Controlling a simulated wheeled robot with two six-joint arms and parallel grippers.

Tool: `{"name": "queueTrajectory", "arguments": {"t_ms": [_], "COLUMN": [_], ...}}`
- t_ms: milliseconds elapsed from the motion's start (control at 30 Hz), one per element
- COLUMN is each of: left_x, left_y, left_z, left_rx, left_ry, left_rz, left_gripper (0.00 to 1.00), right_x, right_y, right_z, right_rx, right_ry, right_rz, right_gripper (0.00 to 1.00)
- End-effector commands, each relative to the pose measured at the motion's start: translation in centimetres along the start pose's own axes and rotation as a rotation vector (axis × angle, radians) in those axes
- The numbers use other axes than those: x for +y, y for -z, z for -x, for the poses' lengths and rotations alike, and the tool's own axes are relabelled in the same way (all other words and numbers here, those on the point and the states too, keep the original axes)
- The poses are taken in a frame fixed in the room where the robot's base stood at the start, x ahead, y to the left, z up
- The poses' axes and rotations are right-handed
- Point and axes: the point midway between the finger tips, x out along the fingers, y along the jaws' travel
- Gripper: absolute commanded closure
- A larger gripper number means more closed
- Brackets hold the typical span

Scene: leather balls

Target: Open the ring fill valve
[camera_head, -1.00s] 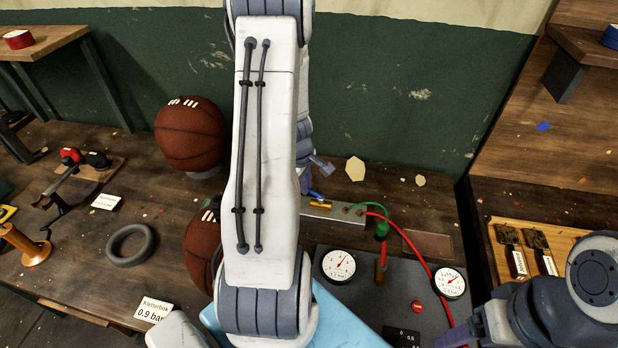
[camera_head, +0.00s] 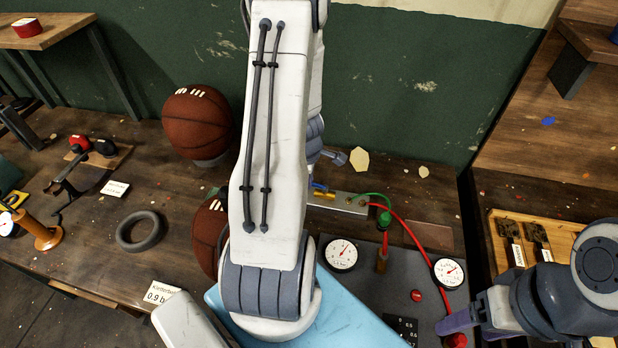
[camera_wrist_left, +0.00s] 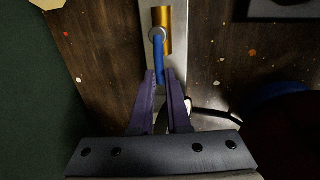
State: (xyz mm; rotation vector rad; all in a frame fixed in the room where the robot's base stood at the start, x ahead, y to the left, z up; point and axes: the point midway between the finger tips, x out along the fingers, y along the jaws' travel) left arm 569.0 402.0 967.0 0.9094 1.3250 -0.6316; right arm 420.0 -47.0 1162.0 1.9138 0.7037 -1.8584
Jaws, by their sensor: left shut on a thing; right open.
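The ring fill valve has a brass body (camera_head: 323,194) and a blue lever (camera_wrist_left: 159,64). It sits on a pale metal bar (camera_head: 348,203) behind the gauge panel. In the left wrist view the brass body (camera_wrist_left: 162,22) and lever both run lengthwise along the bar. My left gripper (camera_wrist_left: 161,80) is shut on the free end of the lever, with a purple finger at each side. In the head view my left arm hides most of that gripper. My right gripper (camera_head: 456,324) is open and empty at the panel's right front, near a red knob (camera_head: 456,341).
Green and red hoses (camera_head: 408,228) curve over the gauge panel (camera_head: 374,292), which carries two white dials (camera_head: 340,254). Basketballs (camera_head: 198,122) stand left of my left arm. A black ring (camera_head: 140,231) and label cards lie on the left of the bench.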

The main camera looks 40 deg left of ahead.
Motion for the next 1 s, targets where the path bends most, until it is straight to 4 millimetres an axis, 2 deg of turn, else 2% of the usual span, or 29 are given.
{"name": "queueTrajectory", "arguments": {"t_ms": [167, 200, 233, 267, 667, 867, 1000], "left_x": [0.0, 0.0, 0.0, 0.0, 0.0, 0.1, 0.2], "left_y": [0.0, 0.0, 0.0, 0.0, 0.0, 0.0, 0.0], "left_z": [0.0, 0.0, 0.0, 0.0, 0.3, 2.3, 4.6], "left_rx": [-0.001, -0.001, -0.001, -0.001, -0.001, -0.001, -0.001], "left_ry": [0.0, 0.0, 0.0, 0.0, 0.001, 0.001, 0.0], "left_rz": [0.002, 0.002, 0.002, 0.002, 0.001, 0.001, 0.002], "left_gripper": [1.0, 0.74, 0.62, 0.55, 0.55, 0.55, 0.55], "right_x": [0.0, 0.0, 0.0, 0.0, 0.0, -0.1, -0.3], "right_y": [0.0, 0.0, 0.0, 0.0, 0.0, 0.1, 0.2], "right_z": [0.0, 0.0, 0.0, 0.0, 0.3, 1.9, 3.8], "right_rx": [0.0, 0.0, 0.0, 0.0, 0.0, 0.0, 0.0], "right_ry": [0.0, 0.0, 0.0, 0.0, 0.0, 0.0, 0.0], "right_rz": [0.0, 0.0, 0.0, 0.0, 0.0, -0.001, 0.0], "right_gripper": [0.28, 0.28, 0.28, 0.28, 0.28, 0.28, 0.28]}}
